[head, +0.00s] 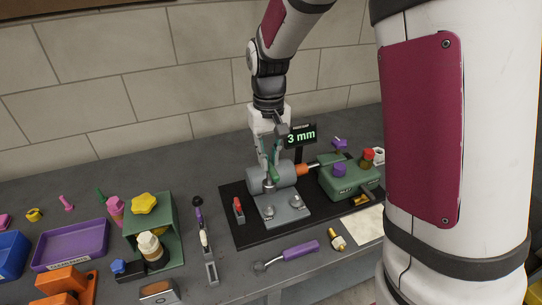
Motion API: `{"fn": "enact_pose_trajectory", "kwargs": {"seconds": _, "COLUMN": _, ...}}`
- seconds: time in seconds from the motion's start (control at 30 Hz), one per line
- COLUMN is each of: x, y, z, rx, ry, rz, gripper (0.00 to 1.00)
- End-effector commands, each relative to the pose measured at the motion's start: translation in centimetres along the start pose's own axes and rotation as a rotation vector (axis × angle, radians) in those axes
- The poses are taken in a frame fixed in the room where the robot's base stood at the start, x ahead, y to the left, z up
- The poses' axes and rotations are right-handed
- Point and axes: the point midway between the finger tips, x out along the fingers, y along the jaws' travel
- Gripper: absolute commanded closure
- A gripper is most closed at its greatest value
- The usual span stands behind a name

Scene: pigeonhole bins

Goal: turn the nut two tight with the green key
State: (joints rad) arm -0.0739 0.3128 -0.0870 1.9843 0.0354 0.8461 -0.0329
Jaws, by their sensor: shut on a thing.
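My gripper (269,150) is shut on a slim green tool, which looks like the green key (274,160). The key reaches down in front of a grey cylinder (256,182) on a grey fixture. The fixture's base (283,210) carries two round, pale nut-like heads, one at left (268,211) and one at right (296,203). I see no label showing which is nut two. I cannot tell whether the key's lower end touches a nut. My fingers partly hide the key's top.
A sign reading "3 mm" (301,136) stands right behind my gripper. A green block (350,179) with knobs is at right. A purple-handled tool (300,250) lies in front of the black mat (250,236). A green stand (172,245) and purple tray (70,247) are at left.

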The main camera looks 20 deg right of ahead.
Motion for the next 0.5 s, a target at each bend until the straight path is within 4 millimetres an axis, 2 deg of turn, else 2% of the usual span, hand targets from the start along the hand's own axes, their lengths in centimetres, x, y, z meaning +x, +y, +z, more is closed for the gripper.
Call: {"fn": "enact_pose_trajectory", "kwargs": {"seconds": 0.5, "x": 4.6, "y": 0.0, "z": 0.0, "rx": 0.001, "ry": -0.001, "rz": 0.000, "gripper": 1.00}}
